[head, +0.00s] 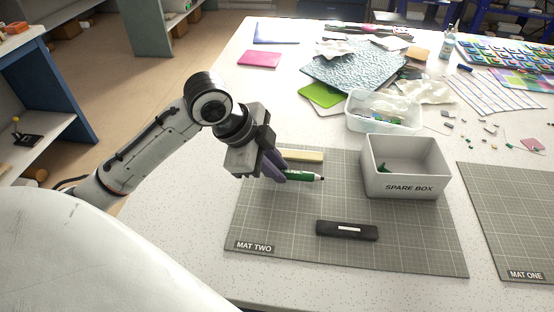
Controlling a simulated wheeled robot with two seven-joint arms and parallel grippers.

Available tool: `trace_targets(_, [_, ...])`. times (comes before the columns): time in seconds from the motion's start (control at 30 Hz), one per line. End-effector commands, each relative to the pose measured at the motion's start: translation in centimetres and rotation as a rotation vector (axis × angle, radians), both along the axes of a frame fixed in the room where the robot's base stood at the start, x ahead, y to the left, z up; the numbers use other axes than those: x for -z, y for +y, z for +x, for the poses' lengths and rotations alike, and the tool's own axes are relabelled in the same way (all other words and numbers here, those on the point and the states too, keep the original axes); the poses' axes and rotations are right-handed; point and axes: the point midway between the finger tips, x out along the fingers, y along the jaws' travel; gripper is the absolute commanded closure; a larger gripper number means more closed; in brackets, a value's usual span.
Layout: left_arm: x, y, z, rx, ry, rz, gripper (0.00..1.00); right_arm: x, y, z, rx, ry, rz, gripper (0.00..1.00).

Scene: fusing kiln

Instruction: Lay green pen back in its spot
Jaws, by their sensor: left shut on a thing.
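My left gripper (274,172) is shut on a green pen (303,176) over the upper left part of mat two (285,222). The pen lies level in the picture, with its dark tip to the right and its left end hidden by the fingers. I cannot tell whether the pen touches the mat. A pale yellow block (303,156) lies just behind the pen. A black case (347,231) with a white label lies on the mat in front. My right gripper is out of view.
Mat one (510,225) lies at the right. A clear tub (384,125), glass sheets and small pieces crowd the table behind. The front left of mat two is bare.

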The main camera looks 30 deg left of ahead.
Motion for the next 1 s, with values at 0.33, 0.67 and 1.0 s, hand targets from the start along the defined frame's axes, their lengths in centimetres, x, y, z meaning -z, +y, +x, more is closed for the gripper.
trace_targets(0.33, [0.3,0.0,0.0,0.0,0.0,0.0,1.0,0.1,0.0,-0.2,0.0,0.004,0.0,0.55])
trace_targets(0.67, [0.4,0.0,0.0,0.001,0.002,-0.001,0.63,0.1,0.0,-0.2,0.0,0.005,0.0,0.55])
trace_targets(1.0, [-2.5,0.8,-1.3,0.0,-0.005,0.005,0.63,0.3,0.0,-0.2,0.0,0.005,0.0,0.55])
